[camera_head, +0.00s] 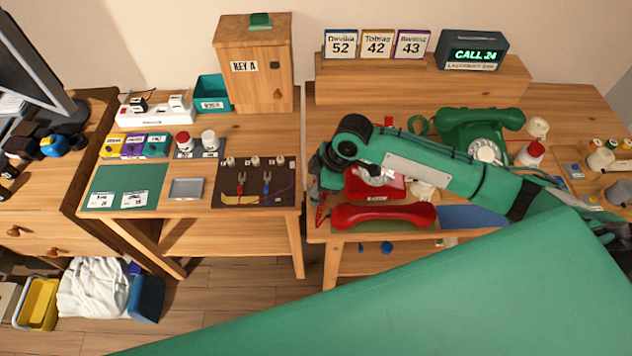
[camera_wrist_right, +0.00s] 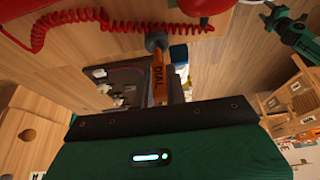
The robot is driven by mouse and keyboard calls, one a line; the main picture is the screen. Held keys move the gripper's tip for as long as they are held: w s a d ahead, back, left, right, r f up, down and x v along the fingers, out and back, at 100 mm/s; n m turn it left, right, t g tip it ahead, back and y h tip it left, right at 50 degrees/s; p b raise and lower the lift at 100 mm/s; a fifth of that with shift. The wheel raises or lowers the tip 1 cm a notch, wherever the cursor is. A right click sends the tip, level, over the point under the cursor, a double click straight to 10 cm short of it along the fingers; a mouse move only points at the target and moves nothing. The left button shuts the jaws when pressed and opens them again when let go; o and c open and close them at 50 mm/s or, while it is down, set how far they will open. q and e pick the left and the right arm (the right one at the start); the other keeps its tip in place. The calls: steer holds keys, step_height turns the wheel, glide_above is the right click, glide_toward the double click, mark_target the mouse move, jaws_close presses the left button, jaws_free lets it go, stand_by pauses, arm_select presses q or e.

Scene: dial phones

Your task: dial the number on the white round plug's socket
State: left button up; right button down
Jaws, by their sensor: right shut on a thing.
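A red dial phone (camera_head: 385,186) stands on the right table, partly hidden by my right arm. Its red handset (camera_head: 384,216) lies off it, in front. A green dial phone (camera_head: 480,130) stands behind with its pale dial facing forward. A white socket strip (camera_head: 152,116) with plugs stands at the back of the left table; its numbers are too small to read. My right gripper (camera_head: 318,186) is beside the left of the red phone. In the right wrist view it is shut on an orange stick marked DIAL (camera_wrist_right: 158,78) with a grey round end.
Cards reading 52, 42 and 43 (camera_head: 377,45) and a display reading CALL 24 (camera_head: 473,53) stand on a wooden shelf (camera_head: 420,86). A wooden key box (camera_head: 252,80) stands on the left table. A gap separates the tables. A red coiled cord (camera_wrist_right: 70,18) crosses the wrist view.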

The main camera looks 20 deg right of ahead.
steer(key=shift+f+b, duration=0.5)
steer(key=shift+f, duration=0.8)
steer(key=c, duration=1.3)
jaws_free()
steer(key=shift+c, duration=0.2)
steer(key=shift+r, duration=0.15)
steer(key=b+v, duration=0.1)
steer(key=v, duration=1.2)
steer(key=shift+d+r, duration=0.15)
steer(key=shift+r, duration=0.05)
steer(key=shift+s, duration=0.1)
